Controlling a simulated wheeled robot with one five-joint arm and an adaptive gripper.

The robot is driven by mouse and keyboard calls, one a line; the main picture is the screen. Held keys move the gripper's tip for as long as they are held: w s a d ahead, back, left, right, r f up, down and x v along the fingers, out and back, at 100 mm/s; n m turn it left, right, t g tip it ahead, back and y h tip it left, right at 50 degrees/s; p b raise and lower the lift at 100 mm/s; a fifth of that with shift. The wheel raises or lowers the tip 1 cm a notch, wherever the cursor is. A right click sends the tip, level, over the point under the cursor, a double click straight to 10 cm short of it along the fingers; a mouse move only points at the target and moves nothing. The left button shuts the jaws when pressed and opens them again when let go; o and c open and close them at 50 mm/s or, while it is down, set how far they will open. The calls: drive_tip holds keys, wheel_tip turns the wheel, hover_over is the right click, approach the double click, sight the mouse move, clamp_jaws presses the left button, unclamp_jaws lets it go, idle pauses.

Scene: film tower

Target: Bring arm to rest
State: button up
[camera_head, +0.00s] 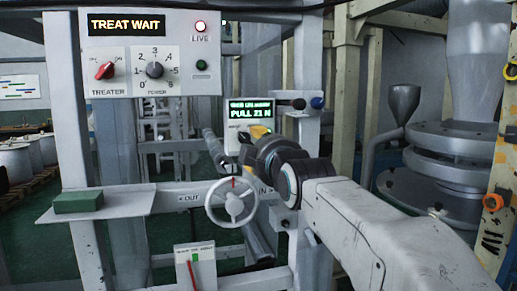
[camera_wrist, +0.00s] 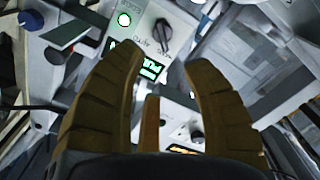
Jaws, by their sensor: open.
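My arm (camera_head: 345,220) reaches in from the lower right towards the middle of the machine frame in the head view. It ends in a dark wrist and my gripper (camera_head: 258,131), whose yellow fingers show only partly in front of a small display box. The fingers appear tilted relative to the panels behind. I cannot tell how far the fingertips are from the box.
The treater panel (camera_head: 150,60) reads "TREAT WAIT" and its LIVE lamp is lit. A small display (camera_head: 250,112) reads "PULL", its number unclear. A handwheel (camera_head: 231,202) stands left of my arm. A green block (camera_head: 78,202) lies on a shelf (camera_head: 125,204). A funnel (camera_head: 404,100) stands right.

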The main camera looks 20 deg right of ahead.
drive_tip(key=s+f+m+g, duration=0.4)
drive_tip(key=f+g, duration=0.1)
drive_tip(key=f, duration=0.7)
drive_tip(key=s+f+m+g, duration=0.3)
drive_tip(key=s+f+g, duration=0.15)
drive_tip(key=f, duration=0.85)
drive_tip(key=s+f+m+g+p, duration=0.1)
drive_tip(key=s+f, duration=0.3)
drive_tip(key=s, duration=0.8)
drive_tip(key=s+f+m+g+p, duration=0.1)
drive_tip(key=s+f+g, duration=0.3)
drive_tip(key=s, duration=0.8)
drive_tip(key=shift+s+f+p, duration=0.2)
drive_tip(key=shift+f+p, duration=0.4)
drive_tip(key=shift+p, duration=0.05)
